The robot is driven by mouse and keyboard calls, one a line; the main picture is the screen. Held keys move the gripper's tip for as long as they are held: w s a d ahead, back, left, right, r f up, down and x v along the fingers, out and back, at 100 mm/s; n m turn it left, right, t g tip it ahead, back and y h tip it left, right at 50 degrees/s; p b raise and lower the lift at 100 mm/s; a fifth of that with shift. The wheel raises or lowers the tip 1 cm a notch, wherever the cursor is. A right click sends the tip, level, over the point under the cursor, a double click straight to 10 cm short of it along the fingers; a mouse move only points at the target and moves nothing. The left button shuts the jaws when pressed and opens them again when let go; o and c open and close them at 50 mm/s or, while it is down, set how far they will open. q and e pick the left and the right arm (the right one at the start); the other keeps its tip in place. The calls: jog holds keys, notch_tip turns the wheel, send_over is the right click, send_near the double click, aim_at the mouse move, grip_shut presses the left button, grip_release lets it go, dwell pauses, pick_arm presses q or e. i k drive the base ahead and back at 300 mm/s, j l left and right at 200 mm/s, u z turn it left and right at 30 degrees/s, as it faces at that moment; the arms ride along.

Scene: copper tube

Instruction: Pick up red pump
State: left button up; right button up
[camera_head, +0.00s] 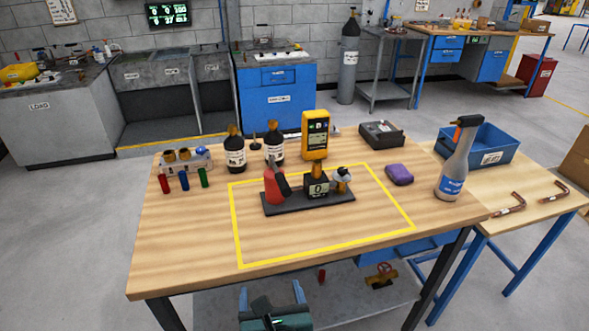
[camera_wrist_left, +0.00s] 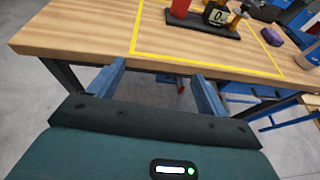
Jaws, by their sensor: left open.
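The red pump (camera_head: 272,189) is a small red body with a black part leaning on its right side. It stands at the left end of a dark base plate (camera_head: 325,203) inside a yellow outline on the wooden table (camera_head: 185,240). In the left wrist view, the lower part of the red pump (camera_wrist_left: 181,5) shows at the top edge. My left gripper (camera_head: 271,289) is open and empty, in front of the table's near edge and apart from the pump. Its two blue fingers also show in the left wrist view (camera_wrist_left: 158,73). My right gripper is in neither view.
Dark bottles (camera_head: 235,155) stand behind; a purple block (camera_head: 399,174) and a spray bottle (camera_head: 453,170) are right. The table's front left is clear.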

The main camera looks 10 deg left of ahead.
aim_at(314, 193)
jog(key=i+j, duration=0.15)
jog(key=i, duration=0.25)
jog(key=i+j, duration=0.15)
jog(key=i, duration=0.25)
